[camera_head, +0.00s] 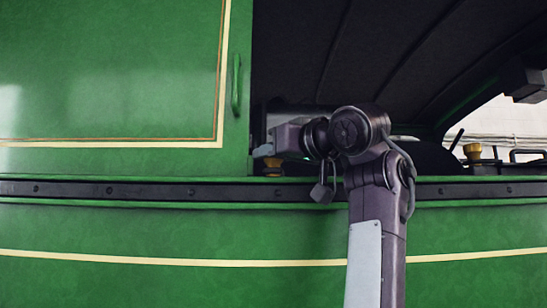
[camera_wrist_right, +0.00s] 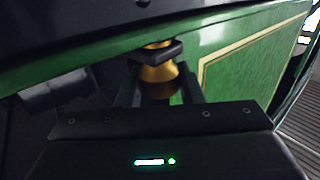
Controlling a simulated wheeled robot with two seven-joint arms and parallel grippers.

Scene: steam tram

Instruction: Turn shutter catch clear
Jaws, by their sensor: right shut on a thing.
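My right gripper (camera_head: 270,150) reaches in from the lower middle and points left at the edge of the green side panel. In the right wrist view, its two dark fingers (camera_wrist_right: 160,90) stand either side of a brass, cone-shaped piece with a dark cap, seemingly the shutter catch (camera_wrist_right: 160,73). The gripper is shut on it. In the head view, a small part of the brass (camera_head: 272,163) shows just below the gripper; the rest is hidden. I cannot tell which way the catch is turned. My left gripper is not in view.
The green tram side (camera_head: 110,80) with cream lining fills the left, with a green handle (camera_head: 236,85) near its edge. A dark rail (camera_head: 120,191) runs across below. The dark opening (camera_head: 330,50) lies behind my arm. Another brass knob (camera_head: 472,150) stands at right.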

